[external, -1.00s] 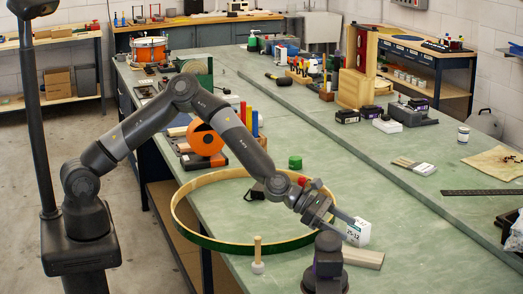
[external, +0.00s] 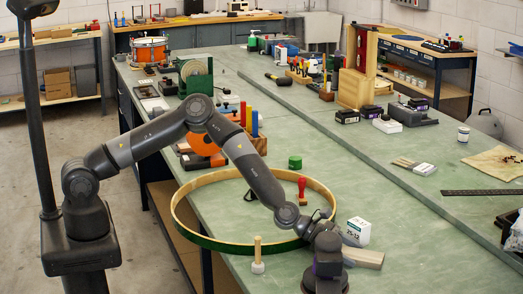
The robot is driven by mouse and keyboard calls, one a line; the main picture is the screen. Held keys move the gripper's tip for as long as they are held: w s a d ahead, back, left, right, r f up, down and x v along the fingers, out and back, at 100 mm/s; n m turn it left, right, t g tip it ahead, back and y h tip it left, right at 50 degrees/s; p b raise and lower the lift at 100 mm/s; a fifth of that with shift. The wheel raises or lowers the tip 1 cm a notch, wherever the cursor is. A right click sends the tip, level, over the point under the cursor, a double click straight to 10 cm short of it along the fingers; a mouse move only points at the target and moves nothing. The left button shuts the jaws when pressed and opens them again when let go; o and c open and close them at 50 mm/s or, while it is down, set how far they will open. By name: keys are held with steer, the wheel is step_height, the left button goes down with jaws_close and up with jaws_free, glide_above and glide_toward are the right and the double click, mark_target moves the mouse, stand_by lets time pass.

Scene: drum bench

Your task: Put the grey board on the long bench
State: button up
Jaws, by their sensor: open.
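The long bench (external: 400,228) has a green top and runs from the front to the back. No plainly grey board stands out.
A large green-edged hoop (external: 232,247) lies left of my gripper, with a red-handled tool (external: 302,188) near its far right rim. A white box (external: 356,232) stands close on the right. A wooden peg (external: 258,255) stands in front. The bench's middle right is mostly clear.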

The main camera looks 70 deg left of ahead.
steer(key=shift+c, duration=0.4)
steer(key=c, duration=0.8)
